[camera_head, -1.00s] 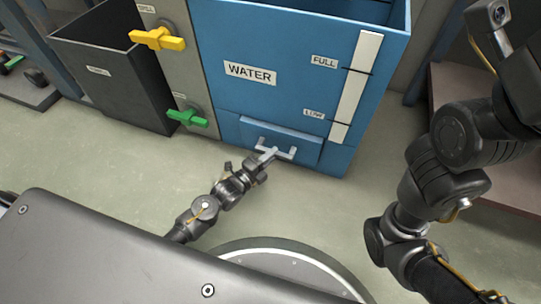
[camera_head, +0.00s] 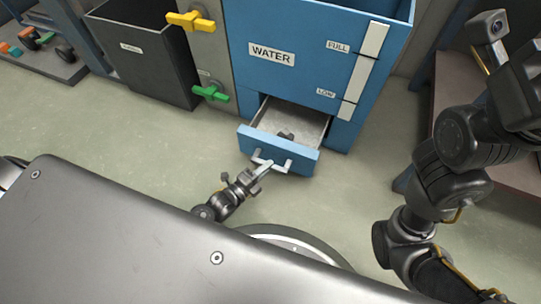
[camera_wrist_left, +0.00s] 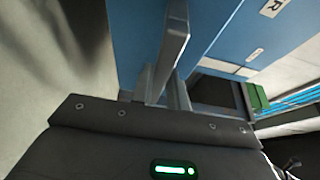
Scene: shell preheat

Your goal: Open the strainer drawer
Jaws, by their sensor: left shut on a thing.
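The strainer drawer (camera_head: 299,158) at the base of the blue water tank (camera_head: 270,85) is pulled out, and its grey inside shows with a small dark thing in it. My left gripper (camera_head: 264,170) is shut on the metal bar handle (camera_head: 281,166) on the drawer's blue front.
A yellow valve handle (camera_head: 191,21) and a green valve handle (camera_head: 211,92) sit on the grey panel left of the tank. A dark bin (camera_head: 142,62) stands farther left. The floor in front of the drawer is clear up to my base.

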